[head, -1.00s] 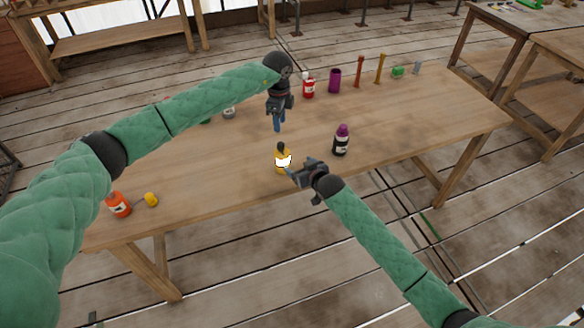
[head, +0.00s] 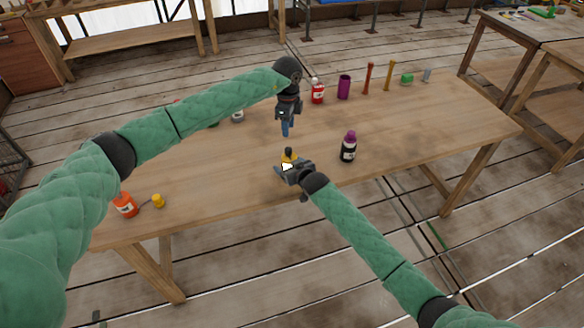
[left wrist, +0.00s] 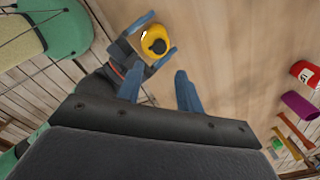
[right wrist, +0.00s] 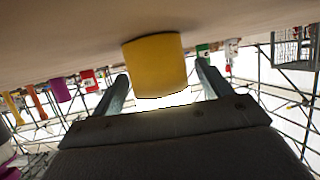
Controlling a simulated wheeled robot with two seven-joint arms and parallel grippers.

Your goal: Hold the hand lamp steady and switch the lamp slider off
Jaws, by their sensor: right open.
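The yellow hand lamp (head: 288,156) stands upright on the table, with a dark top and a bright white patch low on its side. My right gripper (head: 283,170) is open at the lamp's near side. In the left wrist view the lamp (left wrist: 155,38) lies between the right gripper's blue fingertips, seen from above. In the right wrist view the lamp's yellow body (right wrist: 155,65) is between the spread fingers, with gaps at both sides. My left gripper (head: 286,132) hangs above the table behind the lamp, open and empty, fingers down. I cannot make out the slider.
A dark bottle with a purple cap (head: 348,147) stands right of the lamp. An orange bottle (head: 124,204) and a small yellow thing (head: 158,201) are at the left. A red bottle (head: 317,91), a purple cylinder (head: 344,87) and other items line the back. Table between is clear.

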